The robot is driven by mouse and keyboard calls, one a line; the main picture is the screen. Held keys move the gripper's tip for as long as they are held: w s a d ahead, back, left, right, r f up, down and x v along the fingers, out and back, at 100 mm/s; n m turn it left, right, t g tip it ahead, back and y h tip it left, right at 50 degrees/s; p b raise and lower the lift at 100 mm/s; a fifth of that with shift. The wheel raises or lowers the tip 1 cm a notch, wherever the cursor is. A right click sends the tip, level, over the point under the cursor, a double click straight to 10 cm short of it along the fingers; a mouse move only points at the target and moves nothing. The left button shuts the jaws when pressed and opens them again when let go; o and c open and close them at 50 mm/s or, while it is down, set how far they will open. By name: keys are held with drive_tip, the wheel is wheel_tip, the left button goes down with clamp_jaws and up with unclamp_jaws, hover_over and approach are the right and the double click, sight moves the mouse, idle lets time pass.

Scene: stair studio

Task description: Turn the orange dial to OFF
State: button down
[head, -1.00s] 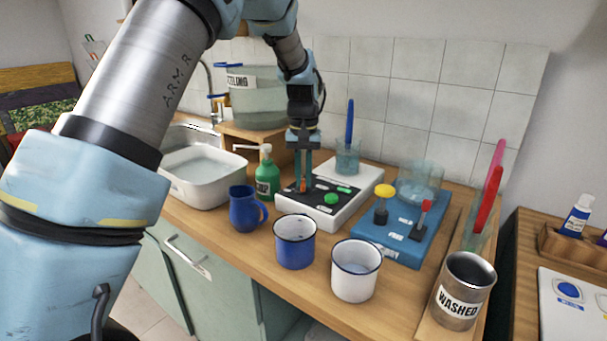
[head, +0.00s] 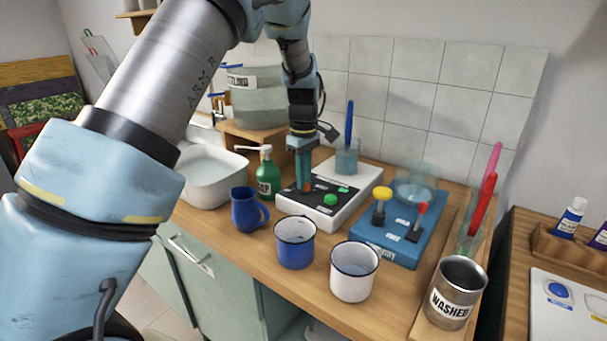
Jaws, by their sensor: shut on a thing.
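The orange dial (head: 307,189) shows only as a small sliver on the black top panel of the white device (head: 331,217). My gripper (head: 304,187) points straight down over it with its fingers shut on the dial. The fingers hide most of the dial, so its pointer and the OFF mark cannot be read. A green knob (head: 330,200) and a green switch (head: 343,189) sit on the same panel, to the right of my fingers.
A green soap bottle (head: 267,176) stands close left of the device. A blue jug (head: 246,210), a blue mug (head: 295,243) and a white mug (head: 353,272) stand in front. A blue box (head: 399,232) with yellow and red controls stands to the right.

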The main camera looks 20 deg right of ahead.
drive_tip(key=shift+n+p, duration=0.5)
drive_tip(key=shift+n, duration=1)
drive_tip(key=c, duration=0.9)
unclamp_jaws()
wheel_tip(320, 180, up, 11)
drive_tip(key=b, duration=0.2)
drive_tip(key=shift+b, duration=0.3)
drive_tip(key=shift+f, duration=0.1)
